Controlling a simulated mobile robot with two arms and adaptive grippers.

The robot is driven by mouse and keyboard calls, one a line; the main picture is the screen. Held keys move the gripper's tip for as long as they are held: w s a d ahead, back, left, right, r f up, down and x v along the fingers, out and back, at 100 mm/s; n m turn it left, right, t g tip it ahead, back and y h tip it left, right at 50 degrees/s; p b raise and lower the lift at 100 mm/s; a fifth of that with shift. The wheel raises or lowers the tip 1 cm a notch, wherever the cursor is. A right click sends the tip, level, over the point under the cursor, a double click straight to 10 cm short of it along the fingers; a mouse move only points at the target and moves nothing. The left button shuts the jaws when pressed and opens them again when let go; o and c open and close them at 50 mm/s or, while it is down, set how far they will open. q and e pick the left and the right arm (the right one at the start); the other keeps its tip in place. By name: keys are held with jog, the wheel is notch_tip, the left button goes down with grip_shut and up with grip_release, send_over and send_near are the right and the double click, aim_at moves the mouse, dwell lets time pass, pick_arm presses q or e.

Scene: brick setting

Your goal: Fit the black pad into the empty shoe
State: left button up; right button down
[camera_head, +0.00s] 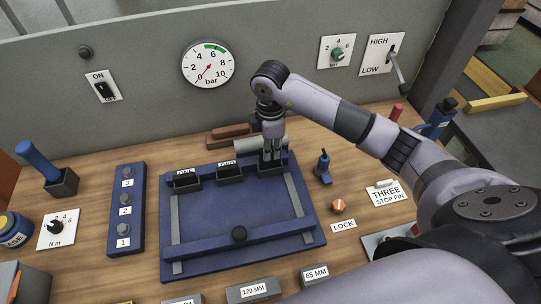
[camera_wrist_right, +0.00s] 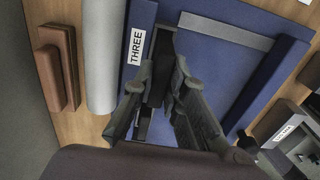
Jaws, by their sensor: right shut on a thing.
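The blue fixture plate (camera_head: 240,207) lies on the bench with three small shoes along its far edge. The left shoe (camera_head: 187,182) and middle shoe (camera_head: 230,175) stand clear of my arm, with dark tops. My right gripper (camera_head: 271,158) points down at the right-hand shoe (camera_head: 270,170), mostly hidden by the fingers. In the wrist view a label THREE (camera_wrist_right: 136,46) shows beside my right gripper (camera_wrist_right: 163,95). The gripper is shut on a dark, narrow piece, seemingly the black pad (camera_wrist_right: 157,78). Whether the pad sits inside the shoe cannot be told. My left gripper is not in view.
A grey roller (camera_head: 260,145) and brown blocks (camera_head: 228,135) lie behind the plate. A small blue toggle (camera_head: 323,166) and an orange lock knob (camera_head: 338,206) stand to the right.

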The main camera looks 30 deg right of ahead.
aim_at(270, 164)
notch_tip(270, 164, down, 4)
jog(key=shift+f+p, duration=0.1)
jog(key=shift+p, duration=0.35)
jog(key=shift+f, duration=0.15)
jog(key=c, duration=1.6)
grip_release()
